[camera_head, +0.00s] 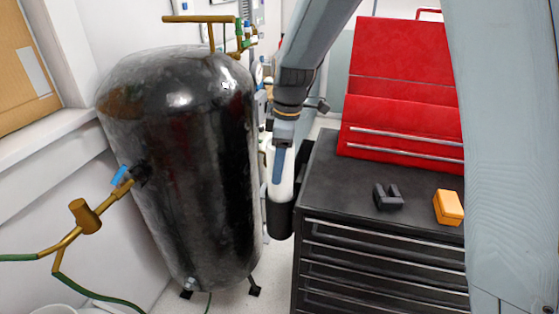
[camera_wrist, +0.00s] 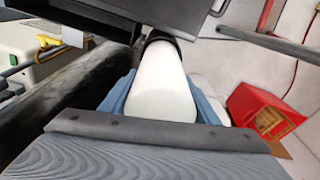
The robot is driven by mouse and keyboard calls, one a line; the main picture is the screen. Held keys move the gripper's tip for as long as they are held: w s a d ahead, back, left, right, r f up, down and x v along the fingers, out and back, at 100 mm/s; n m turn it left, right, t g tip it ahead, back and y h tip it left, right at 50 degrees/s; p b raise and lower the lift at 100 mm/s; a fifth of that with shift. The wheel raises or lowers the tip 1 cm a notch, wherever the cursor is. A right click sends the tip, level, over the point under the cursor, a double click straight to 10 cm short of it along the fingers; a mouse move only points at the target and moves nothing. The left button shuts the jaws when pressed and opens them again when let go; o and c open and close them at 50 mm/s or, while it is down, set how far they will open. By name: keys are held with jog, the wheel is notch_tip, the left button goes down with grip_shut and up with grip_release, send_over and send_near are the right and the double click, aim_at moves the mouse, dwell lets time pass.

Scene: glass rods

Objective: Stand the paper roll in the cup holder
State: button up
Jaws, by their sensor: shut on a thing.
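The white paper roll (camera_head: 286,186) is upright, slightly tilted, in the head view, at the left side of the black tool cabinet. My gripper (camera_head: 280,165) is shut on its upper part from above. The black cup holder (camera_head: 280,221) is fixed to the cabinet's side, and the roll's lower end meets its mouth. In the wrist view the white roll (camera_wrist: 162,88) lies between the blue fingers of my gripper (camera_wrist: 163,103). There its far end appears inside the dark rim of the cup holder (camera_wrist: 162,37). How deep the roll sits is hidden.
A large black tank (camera_head: 190,170) stands close on the left of the cup holder. The black cabinet (camera_head: 340,200) is on the right, carrying a red toolbox (camera_head: 405,90), a small dark block (camera_head: 388,197) and an orange box (camera_head: 448,207).

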jog(key=shift+f+b, duration=0.9)
jog(key=shift+f, duration=1)
jog(key=o, duration=1.4)
jog(key=shift+c, duration=0.2)
notch_tip(320, 180, up, 8)
jog(key=d+b, duration=0.1)
jog(key=shift+f+b, duration=0.15)
jog(key=shift+b, duration=0.25)
jog(key=shift+s, duration=0.1)
